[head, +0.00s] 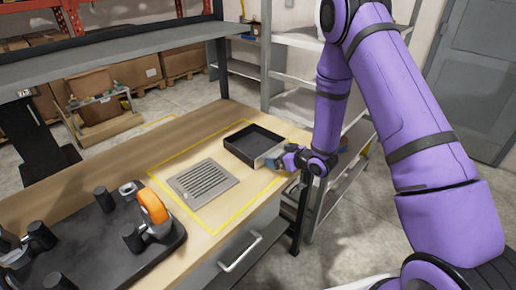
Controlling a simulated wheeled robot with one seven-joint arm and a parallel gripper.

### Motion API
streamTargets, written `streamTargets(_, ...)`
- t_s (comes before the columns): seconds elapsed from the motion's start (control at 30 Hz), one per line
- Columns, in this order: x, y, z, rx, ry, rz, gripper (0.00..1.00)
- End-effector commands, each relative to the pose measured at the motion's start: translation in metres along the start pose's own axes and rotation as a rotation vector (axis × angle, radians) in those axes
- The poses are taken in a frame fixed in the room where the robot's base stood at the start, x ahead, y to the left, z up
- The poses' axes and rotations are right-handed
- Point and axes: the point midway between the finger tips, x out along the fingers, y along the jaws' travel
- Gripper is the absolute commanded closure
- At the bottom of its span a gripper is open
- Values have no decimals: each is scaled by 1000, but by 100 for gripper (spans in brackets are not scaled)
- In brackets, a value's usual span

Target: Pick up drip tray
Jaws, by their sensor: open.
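The drip tray, a shallow black open box (238,153), stands on the wooden bench top inside a yellow outline. A flat grey slotted grate (225,184) lies just in front and to the left of it, apart from it. My gripper (276,158) is open, low over the bench at the tray's near right corner. Its fingertips are small and partly hidden; I cannot tell whether they straddle or touch the tray wall. The tray looks empty.
A drawer handle (240,252) juts from the bench front. A grey shelf (130,48) runs behind. Bare wood lies left of the tray.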

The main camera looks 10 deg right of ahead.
Motion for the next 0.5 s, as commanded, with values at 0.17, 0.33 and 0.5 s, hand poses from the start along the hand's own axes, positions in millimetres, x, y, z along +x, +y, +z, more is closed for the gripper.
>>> streamTargets(0.17, 0, 0, 0, 0, 0, 0, 30)
streamTargets(0.33, 0, 0, 0, 0, 0, 0, 69)
streamTargets(0.5, 0, 0, -1, 0, 2, 0, 83)
